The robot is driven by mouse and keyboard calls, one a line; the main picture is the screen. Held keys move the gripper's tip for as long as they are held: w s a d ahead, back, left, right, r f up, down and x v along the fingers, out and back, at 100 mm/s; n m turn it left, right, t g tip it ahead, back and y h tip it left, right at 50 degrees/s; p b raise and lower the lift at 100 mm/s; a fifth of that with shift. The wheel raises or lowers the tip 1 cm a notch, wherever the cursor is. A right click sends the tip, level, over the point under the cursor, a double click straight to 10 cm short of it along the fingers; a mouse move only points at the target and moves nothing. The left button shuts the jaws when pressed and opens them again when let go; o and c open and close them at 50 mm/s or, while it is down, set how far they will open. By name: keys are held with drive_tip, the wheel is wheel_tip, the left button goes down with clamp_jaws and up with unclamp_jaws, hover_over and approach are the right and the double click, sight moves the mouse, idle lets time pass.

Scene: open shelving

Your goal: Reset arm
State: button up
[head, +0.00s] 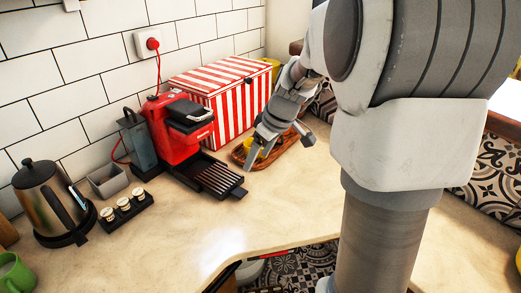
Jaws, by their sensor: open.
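My gripper (281,146) hangs at the end of my arm near the middle of the head view, above the right part of the counter. Its two fingers are spread apart, one to the lower left and one to the right. It is over or just in front of a brown wooden tray (287,152). Something yellow shows by the left finger; I cannot tell what it is. I see nothing held between the fingers. My large arm links cover the right side of the view.
A red coffee machine (180,135) stands left of my gripper. A red-and-white striped box (222,100) is behind. A kettle (50,200), a grey container (108,180), a black holder with small cups (124,209) and a green mug (14,273) are left. The front counter (190,240) is clear.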

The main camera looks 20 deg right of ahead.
drive_tip(key=shift+v, duration=0.75)
